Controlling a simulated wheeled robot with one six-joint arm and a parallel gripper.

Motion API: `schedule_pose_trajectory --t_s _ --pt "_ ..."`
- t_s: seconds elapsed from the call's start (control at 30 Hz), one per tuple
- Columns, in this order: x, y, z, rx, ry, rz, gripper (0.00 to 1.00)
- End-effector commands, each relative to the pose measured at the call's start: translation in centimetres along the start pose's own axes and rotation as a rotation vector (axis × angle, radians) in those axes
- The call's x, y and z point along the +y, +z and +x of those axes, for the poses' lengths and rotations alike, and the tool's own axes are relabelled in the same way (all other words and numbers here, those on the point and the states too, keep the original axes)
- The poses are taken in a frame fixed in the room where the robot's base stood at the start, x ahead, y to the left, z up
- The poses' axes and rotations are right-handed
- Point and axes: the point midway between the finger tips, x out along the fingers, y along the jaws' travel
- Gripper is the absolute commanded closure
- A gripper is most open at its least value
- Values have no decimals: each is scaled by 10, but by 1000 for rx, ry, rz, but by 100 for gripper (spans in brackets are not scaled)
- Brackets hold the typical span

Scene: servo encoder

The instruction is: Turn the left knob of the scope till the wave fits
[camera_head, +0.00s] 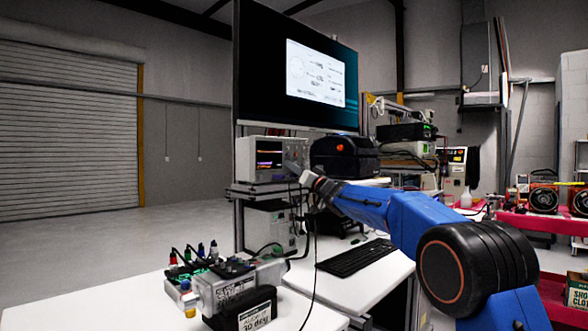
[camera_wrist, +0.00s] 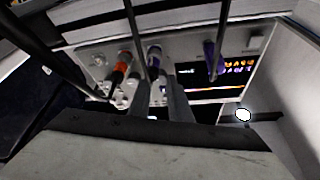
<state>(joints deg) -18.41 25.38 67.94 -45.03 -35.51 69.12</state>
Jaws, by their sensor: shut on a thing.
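The scope (camera_head: 243,160) is a pale box on the bench shelf below the big monitor. Its dark screen (camera_head: 269,158) shows orange and purple traces, too small to tell whether they fit. My gripper (camera_head: 302,176) is at the right part of its front. In the wrist view, the scope's screen (camera_wrist: 232,68) is on the right, with orange and purple marks. My gripper's two fingers (camera_wrist: 158,98) reach up to the panel and are shut on a small light knob (camera_wrist: 158,92). The fingers hide part of it, and I cannot tell which knob it is.
A black case (camera_head: 345,157) stands right of the scope. A keyboard (camera_head: 357,257) and a servo rig (camera_head: 225,285) are on the tables.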

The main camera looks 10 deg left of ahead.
Motion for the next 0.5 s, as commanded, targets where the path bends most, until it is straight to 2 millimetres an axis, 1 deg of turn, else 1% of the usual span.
schedule_pose_trajectory --t_s 0.23,0.5 --pt "2 -1 0 1 -29 -72 100" --pt "4 0 0 0 -99 -240 100"
